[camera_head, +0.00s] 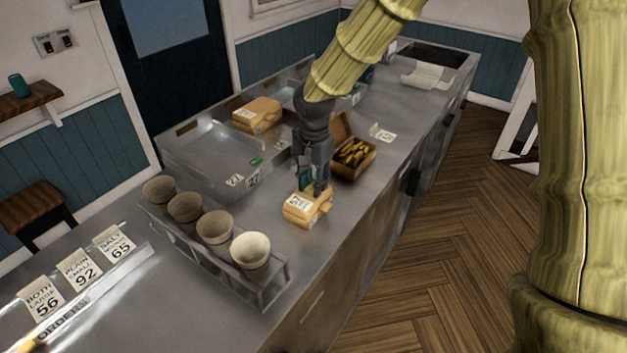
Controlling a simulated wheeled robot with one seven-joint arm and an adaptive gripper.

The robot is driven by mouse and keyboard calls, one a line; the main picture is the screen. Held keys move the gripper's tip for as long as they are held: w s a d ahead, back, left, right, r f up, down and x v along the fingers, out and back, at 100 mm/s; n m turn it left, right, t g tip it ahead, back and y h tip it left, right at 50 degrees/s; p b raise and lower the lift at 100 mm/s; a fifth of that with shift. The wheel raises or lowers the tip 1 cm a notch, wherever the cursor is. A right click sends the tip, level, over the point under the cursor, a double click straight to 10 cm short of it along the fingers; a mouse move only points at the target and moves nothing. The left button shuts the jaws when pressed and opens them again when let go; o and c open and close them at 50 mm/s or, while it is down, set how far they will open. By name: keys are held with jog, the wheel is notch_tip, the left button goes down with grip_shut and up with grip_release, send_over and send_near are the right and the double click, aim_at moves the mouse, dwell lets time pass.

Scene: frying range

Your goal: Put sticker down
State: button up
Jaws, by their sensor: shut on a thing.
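My gripper (314,187) points down at a closed tan box (317,213) on the steel counter. A white sticker (299,201) with dark digits, too small to read surely, shows at the box's top left, right by the fingertips. My gripper is shut on the sticker; the fingers partly hide the contact. I cannot tell whether the sticker lies flat on the box or is just above it. Other small white number labels (234,180) lie to the left, by the steel tray.
An open box of fries (355,160) stands close behind my gripper. Another closed tan box (257,114) stands farther back. A rack (273,290) of several paper cups is at the front left, beside order cards (76,270). The counter's right edge is near the box.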

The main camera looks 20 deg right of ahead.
jog(key=shift+s+f, duration=0.2)
jog(key=shift+f, duration=0.1)
jog(key=o, duration=0.7)
jog(key=shift+f, duration=0.1)
jog(key=shift+c, duration=0.2)
jog(key=shift+w, duration=0.1)
jog(key=shift+r, duration=0.45)
notch_tip(320, 180, up, 13)
jog(key=b, duration=0.2)
jog(key=shift+f, duration=0.2)
